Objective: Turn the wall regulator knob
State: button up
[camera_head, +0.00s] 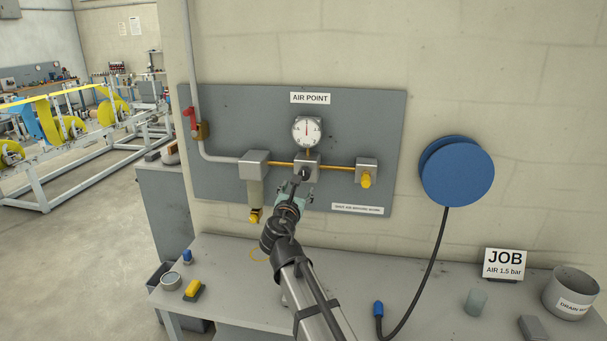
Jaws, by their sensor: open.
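The regulator is a grey block (314,161) in the middle of the grey wall panel marked AIR POINT. Its dark knob (305,174) shows on the block's front, partly hidden by my gripper. A round white gauge (307,131) with a red needle stands above the block, its needle pointing about straight up. My gripper (300,184) is open, right at the knob, reaching up from below. I cannot tell whether the fingers touch the knob or stand around it. A sign (504,264) at the right reads JOB, AIR 1.5 bar.
A red-handled valve (190,119) and filter block (253,166) sit left of the regulator; a yellow-ended outlet (367,172) sits right. A blue hose reel (457,171) hangs at right, its hose reaching the bench (400,270). A drain bin (570,292) and small items stand there.

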aim_at(304, 176)
jog(key=w, duration=0.3)
jog(key=w+p, duration=0.1)
jog(key=w, duration=0.2)
jog(key=w+d+p, duration=0.1)
jog(key=w, duration=0.2)
jog(key=shift+w, duration=0.35)
jog(key=c, duration=1.1)
